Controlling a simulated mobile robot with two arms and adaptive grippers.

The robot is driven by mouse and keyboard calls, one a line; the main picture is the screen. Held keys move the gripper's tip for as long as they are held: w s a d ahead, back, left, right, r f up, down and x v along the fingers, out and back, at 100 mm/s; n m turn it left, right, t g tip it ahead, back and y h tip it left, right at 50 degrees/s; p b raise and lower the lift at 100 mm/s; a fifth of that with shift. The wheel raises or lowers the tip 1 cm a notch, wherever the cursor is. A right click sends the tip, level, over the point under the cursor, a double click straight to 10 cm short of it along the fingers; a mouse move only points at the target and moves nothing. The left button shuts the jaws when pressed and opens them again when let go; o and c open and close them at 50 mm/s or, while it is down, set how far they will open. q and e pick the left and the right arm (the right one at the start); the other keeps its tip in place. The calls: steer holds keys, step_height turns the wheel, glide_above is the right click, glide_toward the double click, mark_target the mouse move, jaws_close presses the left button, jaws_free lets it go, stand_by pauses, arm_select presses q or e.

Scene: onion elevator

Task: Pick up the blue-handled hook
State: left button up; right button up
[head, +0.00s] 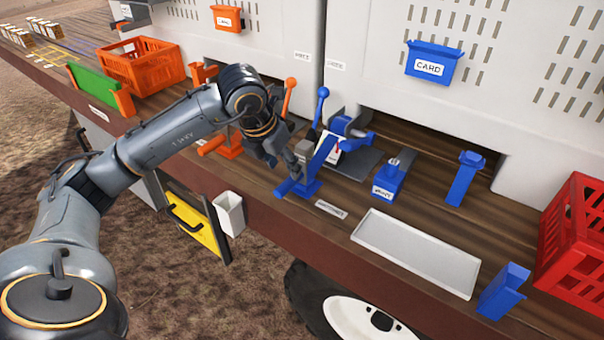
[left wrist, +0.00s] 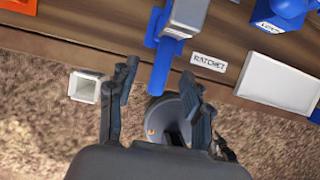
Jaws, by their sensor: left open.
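My left gripper (head: 284,163) is over the front edge of the workbench, beside a blue stand with a blue bar (head: 318,160) and a grey block. In the left wrist view my left gripper (left wrist: 160,76) is open, with nothing held. A blue bar (left wrist: 163,68) under the grey block (left wrist: 186,16) shows between its fingertips, apparently below them. I cannot tell for sure which blue piece is the blue-handled hook; no hook shape shows clearly. My right gripper is not in view.
A RATCHET label (left wrist: 208,62) and an empty pale tray (head: 416,252) lie to the right. Blue levers and holders stand close behind. A red crate (head: 575,240) is at the far right, an orange crate (head: 143,66) at the left. A white cup (head: 230,213) hangs at the front edge.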

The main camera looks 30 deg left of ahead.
mark_target(290, 178)
arm_select(q)
steer(key=shift+w+f, duration=0.3)
steer(key=shift+f, duration=0.35)
steer(key=shift+d+f+p, duration=0.15)
steer(key=shift+f+p, duration=0.15)
steer(key=shift+p, duration=0.1)
steer(key=p+x, duration=0.2)
steer(key=x, duration=0.1)
steer(key=shift+d+f, duration=0.2)
steer(key=shift+f, duration=0.1)
steer(key=shift+w+f, duration=0.2)
steer(key=shift+f, duration=0.3)
steer(key=shift+r, duration=0.1)
jaws_close()
